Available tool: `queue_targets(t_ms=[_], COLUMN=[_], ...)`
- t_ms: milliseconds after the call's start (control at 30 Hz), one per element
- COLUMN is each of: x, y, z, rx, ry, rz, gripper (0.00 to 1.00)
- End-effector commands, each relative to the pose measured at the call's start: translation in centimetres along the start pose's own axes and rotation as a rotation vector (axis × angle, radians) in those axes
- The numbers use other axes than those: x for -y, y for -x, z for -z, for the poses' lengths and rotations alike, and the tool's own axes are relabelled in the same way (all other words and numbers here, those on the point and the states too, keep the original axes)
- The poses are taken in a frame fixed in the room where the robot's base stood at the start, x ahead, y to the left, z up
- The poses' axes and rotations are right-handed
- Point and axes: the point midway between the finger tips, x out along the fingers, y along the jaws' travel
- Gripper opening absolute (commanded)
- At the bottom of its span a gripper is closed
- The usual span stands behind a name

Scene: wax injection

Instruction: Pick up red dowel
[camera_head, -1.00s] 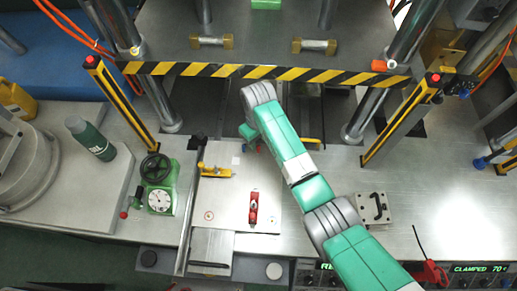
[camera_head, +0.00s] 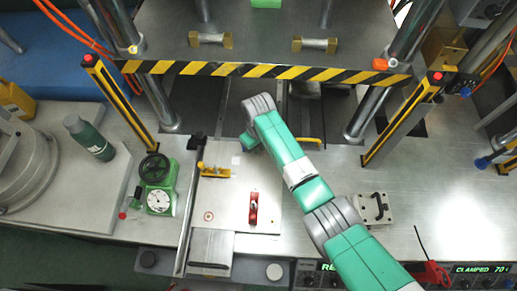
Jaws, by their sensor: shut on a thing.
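My arm reaches from the lower right to the back middle of the bench, and its end bends down near the rear edge of the light plate (camera_head: 225,185). My gripper's jaws are hidden below and behind my own wrist. I cannot make out a red dowel in the current view. A red clamp-like piece (camera_head: 253,207) stands on the plate, in front of and apart from my wrist. A yellow clamp-like piece (camera_head: 214,171) is on the plate to the left of my wrist.
A press with a striped front edge (camera_head: 255,71) and steel columns overhangs the back. A green gauge stand (camera_head: 158,186) and green bottle (camera_head: 88,138) stand left. A metal block with a handle (camera_head: 374,209) sits right of my arm.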

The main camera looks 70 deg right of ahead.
Motion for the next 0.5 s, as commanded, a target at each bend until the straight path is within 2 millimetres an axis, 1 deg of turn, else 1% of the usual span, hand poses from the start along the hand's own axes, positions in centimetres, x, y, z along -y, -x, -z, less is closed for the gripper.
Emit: queue_targets(t_ms=[167, 267, 400, 433, 500], x=[0.0, 0.0, 0.0, 0.1, 0.6], y=[0.3, 1.3, 3.5, 4.0, 3.8], z=[0.0, 0.0, 0.1, 0.0, -1.5], rx=[-0.001, -0.001, -0.003, -0.002, 0.001], ry=[0.0, 0.001, 0.001, 0.001, 0.001], rz=[0.0, 0.001, 0.0, 0.0, 0.003], gripper=[0.0, 0.0, 0.0, 0.0, 0.0])
